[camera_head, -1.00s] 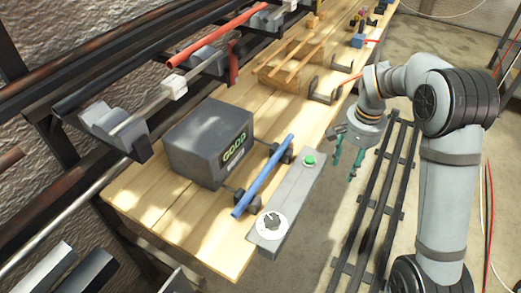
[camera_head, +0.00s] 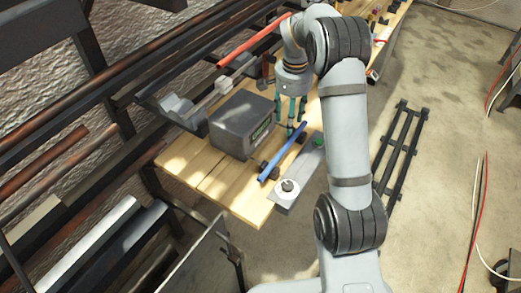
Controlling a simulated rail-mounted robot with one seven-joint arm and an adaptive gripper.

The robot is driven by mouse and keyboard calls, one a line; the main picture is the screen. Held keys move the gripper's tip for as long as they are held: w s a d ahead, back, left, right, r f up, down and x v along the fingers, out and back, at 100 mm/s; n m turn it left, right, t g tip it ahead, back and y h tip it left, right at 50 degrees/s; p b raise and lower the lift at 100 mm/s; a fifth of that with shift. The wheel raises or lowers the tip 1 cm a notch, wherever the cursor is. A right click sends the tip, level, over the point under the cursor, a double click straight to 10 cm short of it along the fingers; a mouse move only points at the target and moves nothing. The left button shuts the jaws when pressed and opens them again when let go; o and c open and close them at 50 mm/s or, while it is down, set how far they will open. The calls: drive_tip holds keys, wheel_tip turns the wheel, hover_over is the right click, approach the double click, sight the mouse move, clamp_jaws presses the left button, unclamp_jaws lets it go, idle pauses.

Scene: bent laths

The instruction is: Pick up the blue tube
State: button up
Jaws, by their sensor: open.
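The blue tube (camera_head: 281,154) lies slanted on two small dark supports on the wooden bench (camera_head: 213,184), between the dark grey box and the grey control panel. My gripper (camera_head: 290,130) points down over the tube's far upper end, its green fingers open. The fingertips look close to the tube. I cannot tell whether they straddle it or hang above it. My arm covers part of the bench behind the gripper.
The dark grey box (camera_head: 242,125) stands just left of the tube. The grey panel (camera_head: 296,180) with a white dial and a green button lies to its right. A red tube (camera_head: 252,41) rests on the rack at the back left.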

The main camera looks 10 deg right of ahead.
hover_over(290, 144)
drive_tip(key=f, duration=0.4)
drive_tip(key=shift+w+a+f, duration=0.1)
drive_tip(key=shift+w+f, duration=0.05)
drive_tip(key=shift+w, duration=0.1)
drive_tip(key=shift+s+f+p, duration=0.2)
drive_tip(key=shift+f+p, duration=1.05)
drive_tip(key=shift+f, duration=1.7)
drive_tip(key=shift+c, duration=1)
clamp_jaws()
